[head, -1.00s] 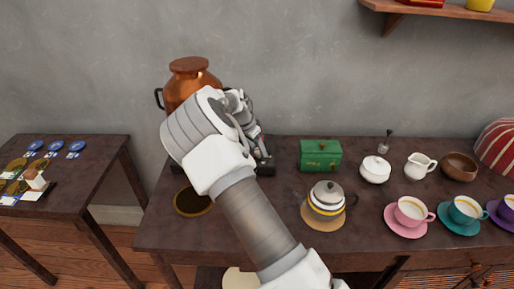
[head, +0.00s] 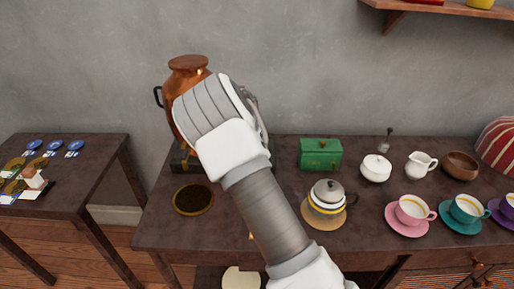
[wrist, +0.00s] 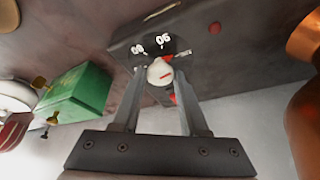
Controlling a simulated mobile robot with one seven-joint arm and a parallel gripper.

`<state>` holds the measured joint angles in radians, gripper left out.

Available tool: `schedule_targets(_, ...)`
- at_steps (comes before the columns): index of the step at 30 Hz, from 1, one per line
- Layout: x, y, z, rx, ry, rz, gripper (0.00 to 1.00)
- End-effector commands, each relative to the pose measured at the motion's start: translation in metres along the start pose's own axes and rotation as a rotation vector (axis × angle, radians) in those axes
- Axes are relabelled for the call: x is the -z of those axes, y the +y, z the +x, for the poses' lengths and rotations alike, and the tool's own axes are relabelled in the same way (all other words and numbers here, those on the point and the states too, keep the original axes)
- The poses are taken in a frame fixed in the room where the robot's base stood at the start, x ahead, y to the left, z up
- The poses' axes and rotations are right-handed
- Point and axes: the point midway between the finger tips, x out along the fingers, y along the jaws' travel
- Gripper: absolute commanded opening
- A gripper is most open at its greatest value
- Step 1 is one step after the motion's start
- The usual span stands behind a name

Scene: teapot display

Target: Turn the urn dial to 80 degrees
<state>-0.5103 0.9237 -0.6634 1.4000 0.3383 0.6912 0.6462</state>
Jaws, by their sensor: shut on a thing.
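The copper urn (head: 188,66) stands at the back left of the dark table, partly hidden by my arm. Its copper side also shows at the right edge of the wrist view (wrist: 303,125). The urn dial (wrist: 160,73) is a pale round knob with a red mark, on a dark panel (wrist: 130,50) with white numbers that appear upside down. My gripper (wrist: 161,75) has one finger on each side of the knob and is shut on it. In the head view my arm hides the gripper and the dial.
A green box (head: 320,153) stands right of my arm. A teapot (head: 327,196) on a round mat and a dark round tray (head: 193,199) lie near my forearm. A white sugar bowl (head: 375,169), jug and cups stand farther right.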

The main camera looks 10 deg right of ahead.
Motion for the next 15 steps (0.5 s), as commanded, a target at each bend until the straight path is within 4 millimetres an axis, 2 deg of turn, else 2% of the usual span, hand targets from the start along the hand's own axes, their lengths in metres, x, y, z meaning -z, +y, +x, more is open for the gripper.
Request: schedule_targets(15,0.0024,0.0053,0.0017,0.190,0.002,-0.444,0.00)
